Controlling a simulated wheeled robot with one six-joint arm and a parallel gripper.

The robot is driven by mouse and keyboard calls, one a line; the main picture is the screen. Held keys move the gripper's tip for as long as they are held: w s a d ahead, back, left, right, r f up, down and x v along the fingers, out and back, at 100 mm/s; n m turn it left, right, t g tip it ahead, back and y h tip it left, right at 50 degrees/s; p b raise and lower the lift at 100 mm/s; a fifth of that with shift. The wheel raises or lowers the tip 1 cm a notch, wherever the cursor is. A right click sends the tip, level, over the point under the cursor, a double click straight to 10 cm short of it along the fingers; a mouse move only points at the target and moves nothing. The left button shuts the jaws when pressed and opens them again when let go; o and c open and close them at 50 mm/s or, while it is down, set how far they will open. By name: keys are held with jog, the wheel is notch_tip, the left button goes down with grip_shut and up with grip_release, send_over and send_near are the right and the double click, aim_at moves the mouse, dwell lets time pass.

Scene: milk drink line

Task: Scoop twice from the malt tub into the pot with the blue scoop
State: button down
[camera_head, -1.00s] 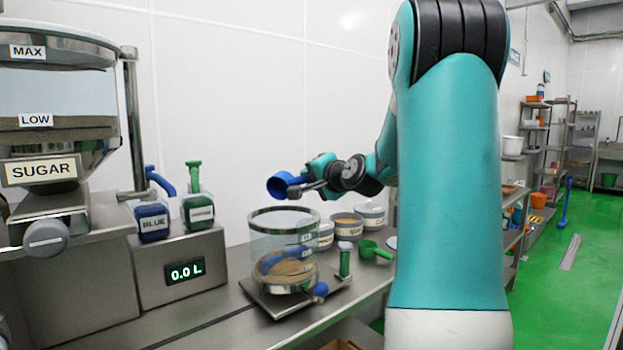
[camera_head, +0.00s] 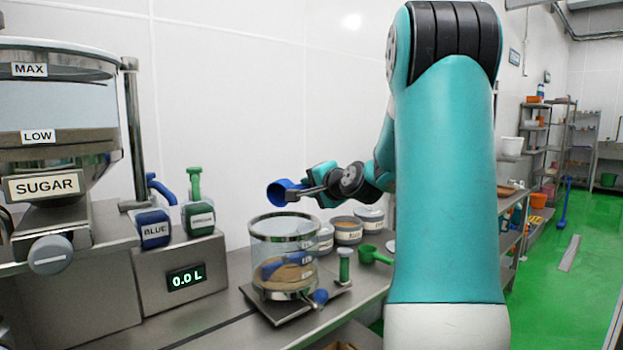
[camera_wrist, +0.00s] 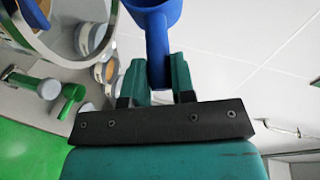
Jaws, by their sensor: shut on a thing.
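My gripper (camera_head: 310,190) is shut on the handle of the blue scoop (camera_head: 278,193). The wrist view shows the scoop's handle (camera_wrist: 156,45) between the green fingers (camera_wrist: 157,76). The scoop is held in the air just above the rim of the clear pot (camera_head: 284,232), its cup tilted with the mouth toward the left. The cup's contents are hidden. The pot stands upright on a flat metal plate, with brown matter low inside and something blue showing through its wall. Several lidless-looking or lidded tubs (camera_head: 348,236) stand behind the pot; I cannot read which is malt.
Blue and green handled jugs (camera_head: 153,228) stand on a display box reading 0.0 L (camera_head: 180,270). The sugar hopper (camera_head: 55,165) fills the left. The wall is behind.

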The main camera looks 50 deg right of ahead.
jog(key=m+p, duration=0.2)
jog(key=p, duration=0.2)
jog(key=r+m+g+p, duration=0.1)
jog(key=m+p, duration=0.2)
jog(key=p, duration=0.1)
jog(key=shift+d+y+p, duration=0.1)
jog(key=shift+y+p, duration=0.25)
jog(key=shift+y, duration=0.05)
jog(key=m+g+y+p, duration=0.1)
jog(key=m+p, duration=0.3)
jog(key=p, duration=0.4)
jog(key=shift+d+r+m+p, duration=0.1)
jog(key=shift+m+p, duration=0.2)
jog(key=shift+p, duration=0.05)
jog(key=shift+m+y+p, duration=0.3)
jog(key=shift+m+p, duration=0.1)
jog(key=shift+p, duration=0.25)
jog(key=m+y+p, duration=0.1)
jog(key=p, duration=0.1)
jog(key=r+m+y+p, duration=0.1)
jog(key=p, duration=0.2)
jog(key=m+y+p, duration=0.1)
jog(key=p, duration=0.2)
jog(key=shift+s+d+r, duration=0.1)
jog(key=shift+d+r, duration=0.25)
jog(key=m+y+p, duration=0.1)
jog(key=m+p, duration=0.1)
jog(key=p, duration=0.1)
jog(key=shift+d+r, duration=0.1)
jog(key=shift+y, duration=0.3)
